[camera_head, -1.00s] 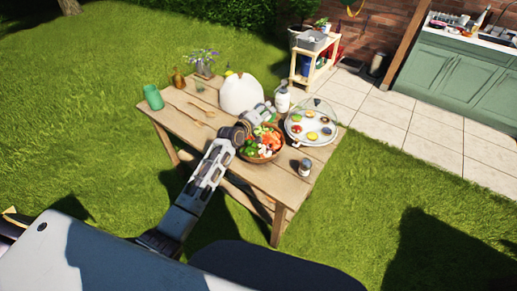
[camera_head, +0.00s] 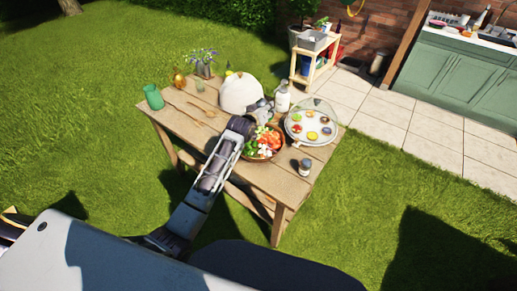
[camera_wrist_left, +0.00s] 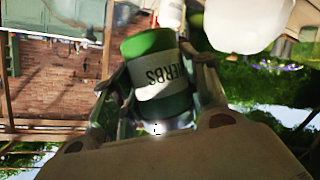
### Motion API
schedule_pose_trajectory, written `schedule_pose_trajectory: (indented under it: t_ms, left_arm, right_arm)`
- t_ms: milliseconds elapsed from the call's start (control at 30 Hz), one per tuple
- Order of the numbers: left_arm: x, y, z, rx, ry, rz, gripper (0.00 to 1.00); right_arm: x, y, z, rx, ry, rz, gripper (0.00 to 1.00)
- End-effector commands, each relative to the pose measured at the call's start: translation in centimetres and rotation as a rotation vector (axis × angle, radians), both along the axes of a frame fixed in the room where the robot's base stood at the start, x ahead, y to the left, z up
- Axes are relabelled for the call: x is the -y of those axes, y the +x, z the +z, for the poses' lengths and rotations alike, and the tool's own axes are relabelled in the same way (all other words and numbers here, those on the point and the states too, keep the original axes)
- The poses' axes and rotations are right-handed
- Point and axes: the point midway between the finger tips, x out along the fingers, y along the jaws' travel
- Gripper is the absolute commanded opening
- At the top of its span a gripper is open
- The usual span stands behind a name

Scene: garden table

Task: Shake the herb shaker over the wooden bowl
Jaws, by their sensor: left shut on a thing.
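The wooden bowl (camera_head: 263,159) stands near the front middle of the table, filled with red, green and white food pieces. A silvery end with small dark holes shows low in that picture. The scene there is upside down, so this end appears to point up. The shaker is not clear in the head view. My right gripper is out of view.
A white dome (camera_head: 241,93) and a white bottle (camera_head: 282,97) stand behind the bowl. A round tray (camera_head: 296,138) with a clear cover is to its right. A small jar (camera_head: 304,168) stands at the front right. A green cup (camera_head: 153,97) is at the left.

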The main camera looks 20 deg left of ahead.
Motion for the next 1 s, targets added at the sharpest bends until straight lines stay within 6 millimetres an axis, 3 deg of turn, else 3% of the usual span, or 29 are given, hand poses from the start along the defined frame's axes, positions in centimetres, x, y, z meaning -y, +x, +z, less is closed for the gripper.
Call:
schedule_pose_trajectory:
  t_ms: [600,1000]
  left_arm:
    - [0.05,0.01,0.85,-0.02,0.406,-0.001,0.18]
    - [0.01,0.0,0.87,-0.022,0.429,0.0,0.18]
  right_arm:
    - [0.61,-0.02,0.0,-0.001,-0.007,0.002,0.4]
    - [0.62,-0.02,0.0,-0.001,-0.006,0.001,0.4]
